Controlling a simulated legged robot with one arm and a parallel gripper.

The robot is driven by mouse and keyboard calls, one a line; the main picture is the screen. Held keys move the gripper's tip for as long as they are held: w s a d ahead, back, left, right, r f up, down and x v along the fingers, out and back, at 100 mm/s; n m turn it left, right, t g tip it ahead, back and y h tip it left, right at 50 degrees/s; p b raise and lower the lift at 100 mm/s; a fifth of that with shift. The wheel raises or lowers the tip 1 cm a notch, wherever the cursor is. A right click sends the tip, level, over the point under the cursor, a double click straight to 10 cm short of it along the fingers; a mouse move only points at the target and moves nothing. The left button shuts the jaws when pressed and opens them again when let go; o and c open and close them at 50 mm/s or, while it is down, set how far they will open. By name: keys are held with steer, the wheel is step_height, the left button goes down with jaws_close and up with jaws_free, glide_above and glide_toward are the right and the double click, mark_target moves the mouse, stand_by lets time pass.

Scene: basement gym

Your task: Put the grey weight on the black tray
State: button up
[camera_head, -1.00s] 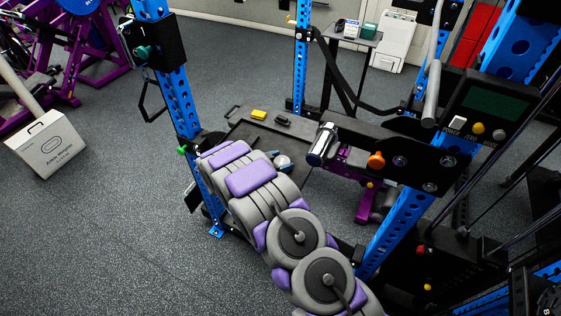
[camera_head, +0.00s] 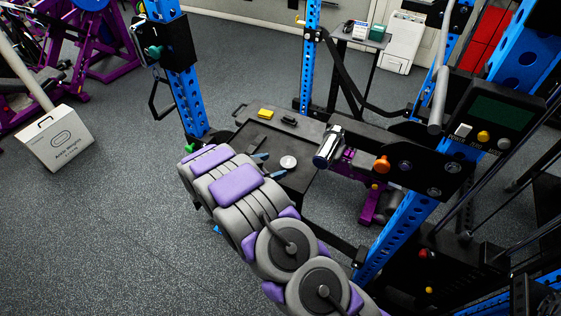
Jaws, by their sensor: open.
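The grey weight (camera_head: 288,162) is a small, pale round piece on a dark surface beyond my arm. My gripper (camera_head: 267,165) is at the far end of my arm, just left of the weight. Its two bluish fingertips are apart and point toward the weight, with a small gap between them and it. Most of the gripper is hidden behind my arm. The black tray (camera_head: 258,136) appears to be the flat dark surface with a handle at its far left corner. I cannot tell whether the weight lies on the tray or on a surface beside it.
A yellow block (camera_head: 265,114) and a small black object (camera_head: 289,120) lie at the back of the dark surface. Blue rack posts (camera_head: 187,100) stand left and right. A chrome-ended bar (camera_head: 328,145) juts in at the right. A white box (camera_head: 55,140) is on the floor at left.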

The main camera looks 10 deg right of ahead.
steer(key=shift+v, duration=1.95)
steer(key=w+a+r+n+t+y, duration=0.2)
steer(key=w+a+r+n+y, duration=0.15)
steer(key=r+y, duration=0.4)
steer(key=w+a+r+n+t+y, duration=0.2)
steer(key=w+a+r+y, duration=0.15)
steer(key=r, duration=0.75)
steer(key=s+a+r+n+g+y, duration=0.1)
steer(key=s+r+n+g+y, duration=0.15)
steer(key=s+r+y, duration=0.35)
steer(key=s+d+n+g+h, duration=0.1)
steer(key=s+d+g, duration=0.2)
steer(key=s, duration=1.2)
steer(key=s+d+n+g+h, duration=0.1)
steer(key=s+d+g, duration=0.3)
steer(key=s+d, duration=0.6)
steer(key=s+d+n+g+h, duration=0.1)
steer(key=s+d+g+h, duration=0.2)
steer(key=s, duration=1.8)
steer(key=d, duration=0.3)
steer(key=shift+d+f+n, duration=0.15)
steer(key=shift+d+n, duration=0.15)
steer(key=shift+d, duration=0.1)
steer(key=shift+g, duration=0.25)
